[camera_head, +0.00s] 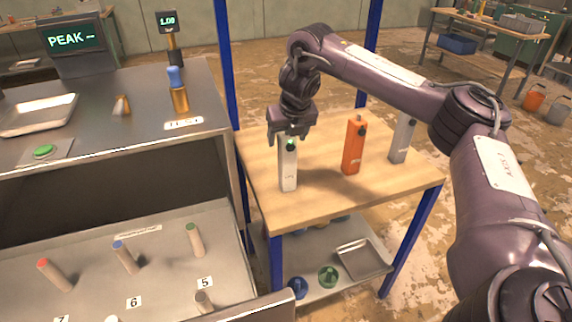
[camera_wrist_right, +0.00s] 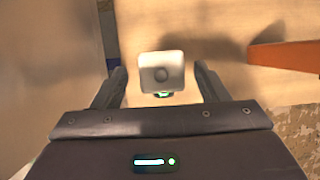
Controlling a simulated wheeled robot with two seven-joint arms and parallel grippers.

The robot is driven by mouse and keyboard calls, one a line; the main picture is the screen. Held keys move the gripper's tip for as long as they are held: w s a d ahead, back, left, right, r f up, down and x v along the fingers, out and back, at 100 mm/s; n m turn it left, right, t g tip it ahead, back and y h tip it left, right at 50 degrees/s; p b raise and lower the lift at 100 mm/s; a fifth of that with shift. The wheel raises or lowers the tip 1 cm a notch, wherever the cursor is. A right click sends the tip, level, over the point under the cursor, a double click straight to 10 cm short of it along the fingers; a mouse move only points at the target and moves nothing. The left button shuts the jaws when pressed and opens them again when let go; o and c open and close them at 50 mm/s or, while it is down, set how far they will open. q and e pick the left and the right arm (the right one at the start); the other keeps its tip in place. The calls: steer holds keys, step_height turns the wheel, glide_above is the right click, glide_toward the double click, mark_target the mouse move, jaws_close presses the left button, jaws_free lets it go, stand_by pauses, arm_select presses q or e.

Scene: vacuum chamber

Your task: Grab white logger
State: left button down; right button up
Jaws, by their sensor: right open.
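The white logger (camera_head: 288,170) stands upright on the wooden table top at its left side. My right gripper (camera_head: 290,138) is directly above and around the top of it. In the right wrist view the top of the white logger (camera_wrist_right: 162,72) sits between the two fingers of my right gripper (camera_wrist_right: 160,82), with a gap on each side. The fingers are open. My left gripper is not in view.
An orange logger (camera_head: 354,146) and a grey one (camera_head: 402,138) stand to the right on the wooden table (camera_head: 330,205). A blue post (camera_head: 226,60) rises at the table's left. A steel bench with an open drawer (camera_head: 225,225) is at left.

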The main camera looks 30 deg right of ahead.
mark_target(287, 163)
steer(key=p+x, duration=0.1)
steer(key=x, duration=0.2)
steer(key=shift+d+f, duration=0.15)
steer(key=shift+f, duration=0.25)
steer(key=shift+w+f, duration=0.2)
steer(key=shift+f, duration=0.15)
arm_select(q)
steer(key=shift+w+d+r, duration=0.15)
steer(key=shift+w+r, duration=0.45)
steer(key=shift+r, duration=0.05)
arm_select(e)
jaws_close()
